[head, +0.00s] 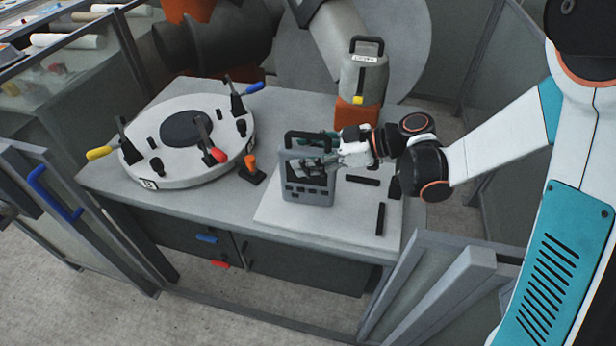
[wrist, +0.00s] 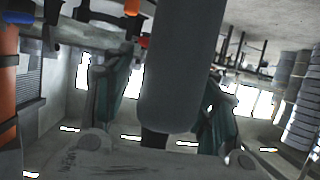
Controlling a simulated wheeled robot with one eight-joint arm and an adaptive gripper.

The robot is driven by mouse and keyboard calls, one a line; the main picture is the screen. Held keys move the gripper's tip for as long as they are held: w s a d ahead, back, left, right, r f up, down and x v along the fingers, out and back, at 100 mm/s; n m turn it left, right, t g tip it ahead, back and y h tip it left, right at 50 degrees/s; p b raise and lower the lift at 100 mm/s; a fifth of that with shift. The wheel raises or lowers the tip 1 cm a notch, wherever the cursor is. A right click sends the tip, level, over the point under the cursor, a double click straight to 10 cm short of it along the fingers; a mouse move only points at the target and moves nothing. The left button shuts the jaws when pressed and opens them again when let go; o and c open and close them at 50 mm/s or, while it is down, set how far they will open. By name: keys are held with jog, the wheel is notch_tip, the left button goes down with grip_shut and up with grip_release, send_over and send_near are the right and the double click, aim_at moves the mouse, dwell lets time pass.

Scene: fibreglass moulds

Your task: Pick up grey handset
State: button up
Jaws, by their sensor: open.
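The grey handset (head: 294,192), a boxy device with a dark top handle, a screen and buttons, stands upright on a white board on the workbench. My gripper (head: 316,152) reaches in from the right at its upper part. One finger shows across the handset's front, partly covering the screen; the other shows near its top, partly hidden. In the wrist view, a dark grey body (wrist: 182,70), apparently the handset, stands between the two spread fingers of my gripper (wrist: 160,105). The gripper is open; I cannot tell whether either finger touches the handset.
The white board (head: 278,212) also carries black bars. A round mould (head: 190,165) with coloured-handled clamps lies left on the workbench (head: 200,205). Another grey handled device (head: 362,78) stands behind on an orange block (head: 356,112). Glass-panelled rails (head: 440,290) border the front right.

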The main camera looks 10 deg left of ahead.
grip_shut()
jog(key=shift+r, duration=0.15)
